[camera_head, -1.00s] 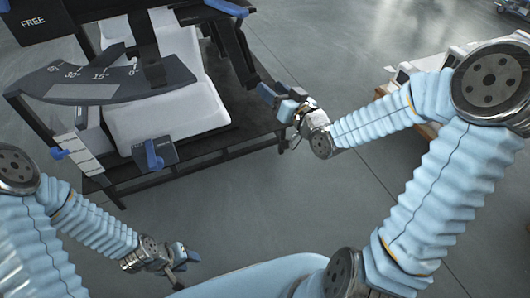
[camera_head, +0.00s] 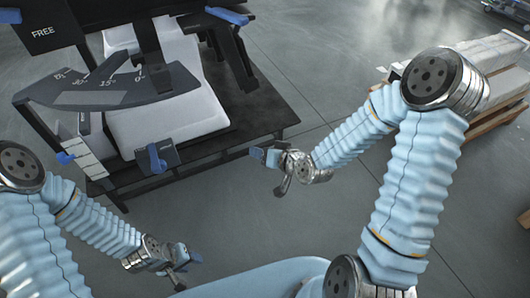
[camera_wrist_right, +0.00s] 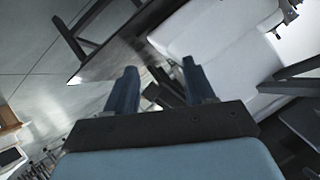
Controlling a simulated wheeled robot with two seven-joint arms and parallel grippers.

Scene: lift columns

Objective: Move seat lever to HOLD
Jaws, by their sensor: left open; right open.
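A black panel marked FREE (camera_head: 42,33) stands at the upper left of the head view; no HOLD mark can be read. I cannot tell which blue handle is the seat lever. My right gripper (camera_head: 266,155) is open and empty beside the rig's front right corner, apart from the levers. Its two fingers (camera_wrist_right: 160,88) show spread in the right wrist view, with the table edge and white pad beyond. My left gripper (camera_head: 187,264) is open and empty in front of the rig.
A curved black angle scale (camera_head: 108,85) spans the rig's left part. The dark table (camera_head: 265,110) has a free right edge. Pale boxes on a pallet (camera_head: 490,65) stand far right. Open floor lies between.

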